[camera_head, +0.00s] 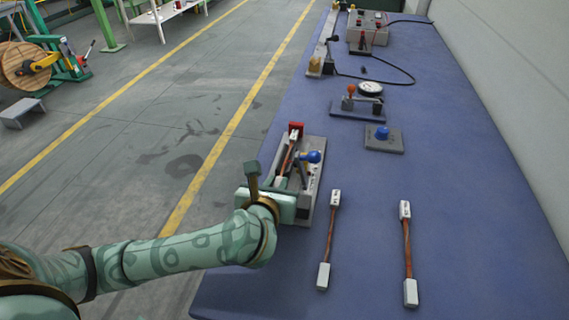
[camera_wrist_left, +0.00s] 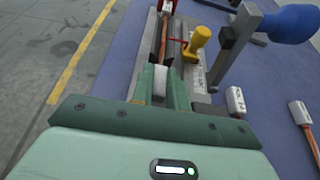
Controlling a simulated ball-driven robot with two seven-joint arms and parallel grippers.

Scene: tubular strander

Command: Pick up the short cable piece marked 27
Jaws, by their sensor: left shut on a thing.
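My left gripper (camera_head: 279,184) is at the near end of a grey fixture (camera_head: 312,188) on the blue bench. In the left wrist view its green fingers (camera_wrist_left: 160,84) are shut on the white end of a short copper cable piece (camera_wrist_left: 164,42). This piece (camera_head: 287,156) runs along the fixture's left side; I cannot tell whether it rests there or is clear of it. Its number is not readable. Two more cable pieces with white ends lie on the bench, one nearer (camera_head: 330,235) and one further right (camera_head: 407,245). My right gripper is not in view.
The fixture has a blue-knobbed lever (camera_head: 312,157) right beside my gripper and a yellow knob (camera_wrist_left: 199,40). The bench's right side is clear.

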